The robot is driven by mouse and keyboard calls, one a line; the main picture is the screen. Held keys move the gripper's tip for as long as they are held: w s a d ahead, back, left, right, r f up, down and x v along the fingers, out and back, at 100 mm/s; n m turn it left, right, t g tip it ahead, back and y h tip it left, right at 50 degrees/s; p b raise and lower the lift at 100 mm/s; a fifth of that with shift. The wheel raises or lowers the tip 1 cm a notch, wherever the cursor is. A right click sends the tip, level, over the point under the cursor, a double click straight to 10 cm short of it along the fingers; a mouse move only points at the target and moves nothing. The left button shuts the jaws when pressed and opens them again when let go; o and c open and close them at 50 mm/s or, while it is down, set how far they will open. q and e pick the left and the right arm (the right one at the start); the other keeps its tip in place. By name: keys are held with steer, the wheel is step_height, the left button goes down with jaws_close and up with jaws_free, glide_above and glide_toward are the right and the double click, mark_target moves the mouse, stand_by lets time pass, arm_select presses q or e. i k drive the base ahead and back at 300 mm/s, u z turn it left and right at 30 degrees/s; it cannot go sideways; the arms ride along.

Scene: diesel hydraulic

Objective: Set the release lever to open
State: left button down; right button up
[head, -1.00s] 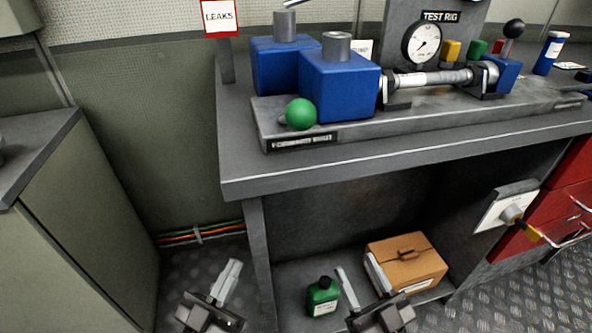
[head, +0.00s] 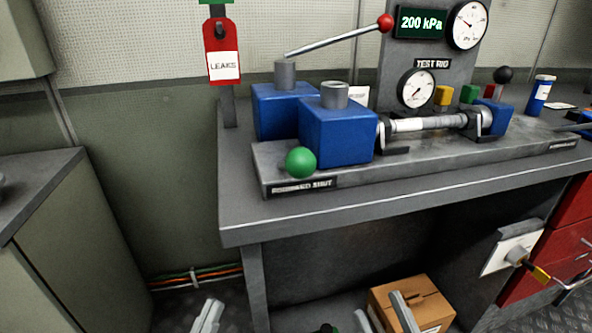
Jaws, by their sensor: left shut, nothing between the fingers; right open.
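A green ball knob (head: 300,162), which looks like the release lever's end, sits at the front left of the grey test rig base (head: 440,160). A label (head: 303,186) under it seems to read "FORWARD SHUT". The knob's stem is mostly hidden behind the ball. My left gripper (head: 207,316) is shut and empty, low at the bottom edge, left of the bench leg and well below the knob. My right gripper (head: 384,318) is open and empty at the bottom edge, in front of the cardboard box. Both grippers are apart from the lever.
Two blue blocks (head: 337,135) stand behind the knob. A long lever with a red ball (head: 386,23) rises above them. A display (head: 421,22) reads 200 kPa. The bench edge (head: 400,208) lies above both grippers. A cardboard box (head: 420,300) stands below.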

mark_target(300, 163)
steer(key=z, duration=1.55)
steer(key=k, duration=1.05)
steer(key=u, duration=2.1)
